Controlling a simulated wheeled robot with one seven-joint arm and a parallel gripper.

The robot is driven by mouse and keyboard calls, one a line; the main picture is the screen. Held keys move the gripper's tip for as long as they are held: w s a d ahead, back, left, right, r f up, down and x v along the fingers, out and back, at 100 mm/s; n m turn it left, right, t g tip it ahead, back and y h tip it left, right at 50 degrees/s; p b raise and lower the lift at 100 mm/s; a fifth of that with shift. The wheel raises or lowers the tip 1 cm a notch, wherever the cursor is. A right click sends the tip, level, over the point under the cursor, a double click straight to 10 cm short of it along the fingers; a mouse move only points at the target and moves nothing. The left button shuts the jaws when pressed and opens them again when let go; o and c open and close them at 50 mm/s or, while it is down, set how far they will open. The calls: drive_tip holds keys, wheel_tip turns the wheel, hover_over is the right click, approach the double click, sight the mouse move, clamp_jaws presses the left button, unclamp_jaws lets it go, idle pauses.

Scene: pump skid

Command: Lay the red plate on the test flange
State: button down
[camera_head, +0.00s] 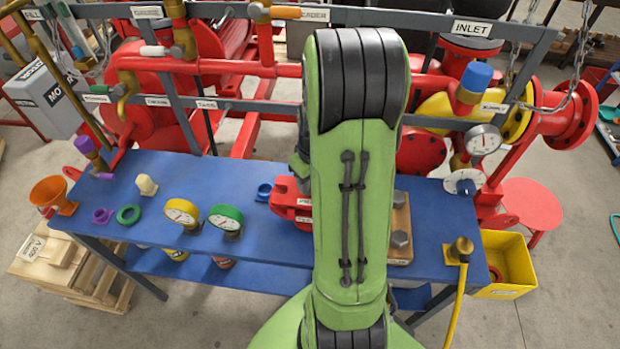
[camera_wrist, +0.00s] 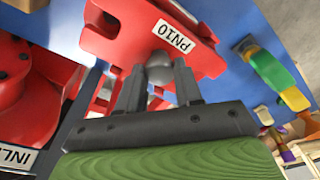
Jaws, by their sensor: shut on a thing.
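The red plate (camera_wrist: 145,35) carries a PN10 label and a grey knob (camera_wrist: 160,66) in the wrist view. My gripper (camera_wrist: 160,85) is shut on this knob, one finger on each side. In the head view my arm hides the gripper and part of the red plate (camera_head: 287,190). Just below the plate there, a red part with a label starting "TE" (camera_head: 303,219) shows beside my arm; it looks like the test flange. The plate overlaps it in the picture. I cannot tell whether they touch.
A wooden block with bolts (camera_head: 400,215) stands right of my arm. Red pipework (camera_head: 140,62) runs behind the bench.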

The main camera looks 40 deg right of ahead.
drive_tip(key=shift+f, duration=0.15)
drive_tip(key=c, duration=0.7)
unclamp_jaws()
drive_tip(key=shift+o, duration=0.2)
wheel_tip(320, 180, up, 16)
drive_tip(key=s+p, duration=0.2)
drive_tip(key=shift+f+p, duration=0.15)
drive_tip(key=shift+p, duration=0.15)
drive_tip(key=shift+a, duration=0.1)
